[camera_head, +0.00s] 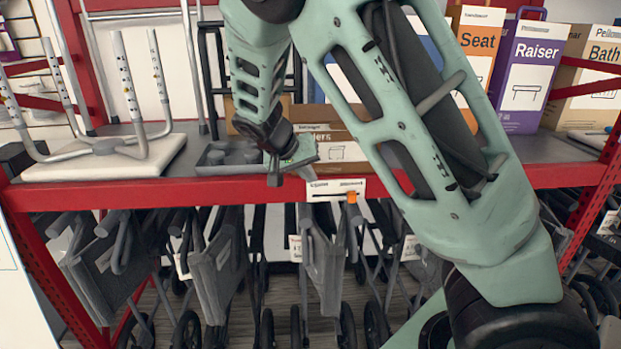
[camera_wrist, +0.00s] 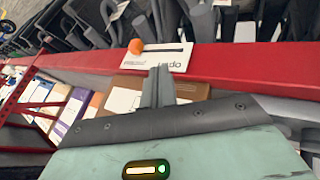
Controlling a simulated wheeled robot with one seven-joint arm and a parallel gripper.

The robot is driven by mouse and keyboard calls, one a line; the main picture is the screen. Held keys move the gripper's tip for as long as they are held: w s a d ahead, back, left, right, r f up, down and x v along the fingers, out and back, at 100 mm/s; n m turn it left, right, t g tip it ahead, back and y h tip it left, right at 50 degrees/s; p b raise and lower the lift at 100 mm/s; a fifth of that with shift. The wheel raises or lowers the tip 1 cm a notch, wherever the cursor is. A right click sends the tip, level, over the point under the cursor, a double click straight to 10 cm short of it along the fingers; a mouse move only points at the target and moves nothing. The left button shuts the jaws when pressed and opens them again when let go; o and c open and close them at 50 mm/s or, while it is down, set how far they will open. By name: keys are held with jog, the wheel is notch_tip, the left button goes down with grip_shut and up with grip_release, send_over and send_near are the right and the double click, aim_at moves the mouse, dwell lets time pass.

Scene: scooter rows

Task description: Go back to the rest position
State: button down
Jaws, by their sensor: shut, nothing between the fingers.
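My gripper (camera_head: 275,176) is shut and empty, in front of the shelf's red front edge (camera_head: 440,181). In the wrist view, its grey fingers (camera_wrist: 159,78) lie together and point at the white label (camera_wrist: 170,58). In the head view, this label (camera_head: 335,189) is on the red edge, to the right of my fingertips. It bears a dark line, with an orange knob (camera_head: 351,197) at its right end. The orange knob also shows in the wrist view (camera_wrist: 136,46). I cannot tell how close the fingertips are to the edge.
On the shelf, a white seat with upturned legs (camera_head: 110,158), a grey tray (camera_head: 226,157) and a brown carton (camera_head: 335,150) stand near my wrist. Orange "Seat" (camera_head: 479,45), purple "Raiser" (camera_head: 530,75) and "Bath" (camera_head: 594,80) boxes stand right.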

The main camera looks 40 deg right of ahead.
dwell(0.4)
jog(key=s+a+f+n+y, duration=0.1)
jog(key=s+a+n+y, duration=0.25)
jog(key=s+a, duration=0.45)
jog(key=s+a+f+n+y, duration=0.1)
jog(key=s+a+n+y, duration=0.25)
jog(key=a, duration=0.75)
jog(key=s+a+r+n, duration=0.1)
jog(key=s+a+n, duration=0.3)
jog(key=s, duration=0.4)
jog(key=s+a+r+n+y, duration=0.1)
jog(key=s+a+n, duration=0.4)
jog(key=s, duration=0.3)
jog(key=shift+s+r+g, duration=0.2)
jog(key=shift+s+g, duration=0.1)
